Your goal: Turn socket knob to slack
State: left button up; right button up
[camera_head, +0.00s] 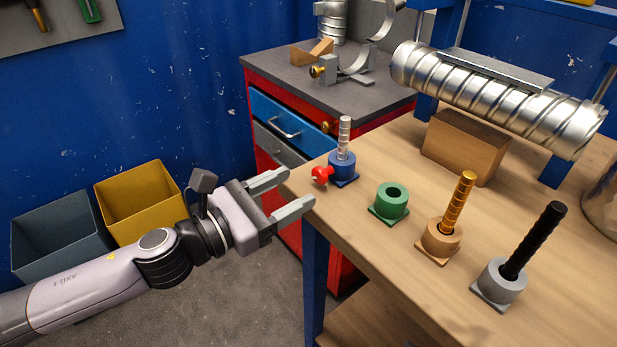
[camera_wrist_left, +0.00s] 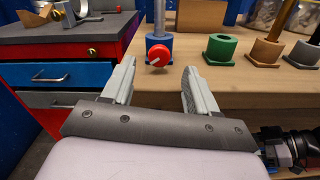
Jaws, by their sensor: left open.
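The socket knob is a red knob (camera_head: 321,175) on the left side of the blue socket (camera_head: 343,168), near the bench's left corner. A ribbed silver rod (camera_head: 344,138) stands upright in that socket. In the left wrist view the red knob (camera_wrist_left: 159,55) shows a white pointer mark and lies beyond the gap between the fingers. My left gripper (camera_head: 280,195) is open and empty, left of and nearer than the knob, apart from it. In the left wrist view its two fingers (camera_wrist_left: 158,85) frame the knob. My right gripper cannot be made out.
On the wooden bench (camera_head: 390,265) stand a green empty socket (camera_head: 390,203), an orange socket (camera_head: 440,242) with a gold rod and a grey socket (camera_head: 499,284) with a black rod. A spiral duct (camera_head: 490,95) lies behind. A red cabinet (camera_head: 335,253) stands behind the gripper.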

aim_at(317, 176)
pick_arm(q)
jog(key=shift+x, duration=2.3)
jog(key=shift+a, duration=0.1)
jog(key=c, duration=1.1)
